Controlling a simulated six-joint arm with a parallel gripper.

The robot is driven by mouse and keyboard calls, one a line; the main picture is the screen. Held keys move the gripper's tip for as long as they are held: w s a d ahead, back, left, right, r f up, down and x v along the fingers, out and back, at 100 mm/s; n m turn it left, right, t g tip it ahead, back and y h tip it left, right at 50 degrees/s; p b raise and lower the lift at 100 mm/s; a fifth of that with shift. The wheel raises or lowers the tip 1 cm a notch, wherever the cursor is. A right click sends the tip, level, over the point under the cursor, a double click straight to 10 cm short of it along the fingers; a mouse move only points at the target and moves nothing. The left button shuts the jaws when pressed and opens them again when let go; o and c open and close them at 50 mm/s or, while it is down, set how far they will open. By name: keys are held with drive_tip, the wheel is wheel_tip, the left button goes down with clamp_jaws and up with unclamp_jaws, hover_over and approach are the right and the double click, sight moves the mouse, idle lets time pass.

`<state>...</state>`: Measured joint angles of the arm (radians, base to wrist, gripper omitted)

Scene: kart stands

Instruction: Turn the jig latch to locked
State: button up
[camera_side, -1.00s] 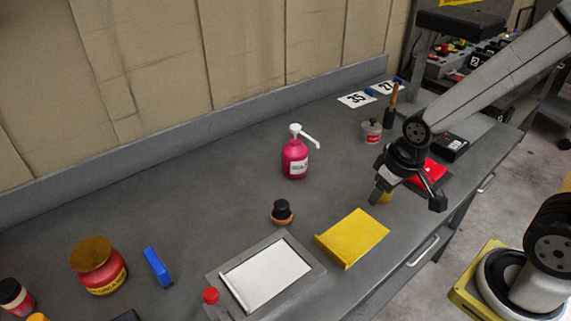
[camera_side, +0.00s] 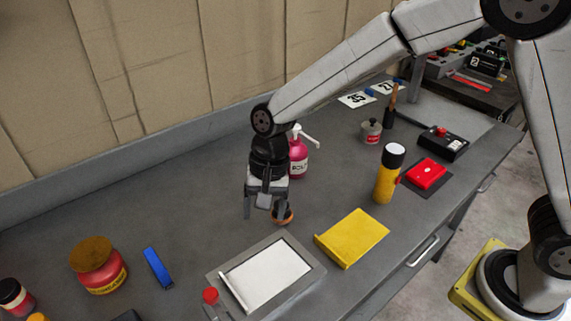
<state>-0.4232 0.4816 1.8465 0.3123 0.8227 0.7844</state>
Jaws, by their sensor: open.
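A grey frame (camera_side: 313,263) holding a white panel (camera_side: 268,272) lies flat near the table's front edge. A red knob (camera_side: 210,296) stands at its left corner. It may be the jig latch; I cannot tell its locked or unlocked position. My gripper (camera_side: 264,214) points down with its fingers apart, behind the frame and above the table. Nothing shows between the fingers. Its right finger overlaps a small black-topped round item with an orange base (camera_side: 287,215) and partly hides it; I cannot tell whether they touch.
A pink pump bottle (camera_side: 298,160) stands close behind my gripper. A yellow folder-like item (camera_side: 352,238) and a yellow cylinder (camera_side: 387,180) are to the right. A blue block (camera_side: 157,268) and a red jar (camera_side: 98,267) are to the left. The table between block and gripper is clear.

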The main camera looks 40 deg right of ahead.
sight(210, 293)
drive_tip(key=s+a+m+g, duration=0.1)
drive_tip(key=a+m+g, duration=0.1)
drive_tip(key=a, duration=1)
drive_tip(key=shift+s+a+f+y, duration=0.25)
drive_tip(key=shift+a+y, duration=0.1)
drive_tip(key=shift+y, duration=0.05)
drive_tip(key=shift+x, duration=3.9)
drive_tip(key=shift+s, duration=0.1)
clamp_jaws()
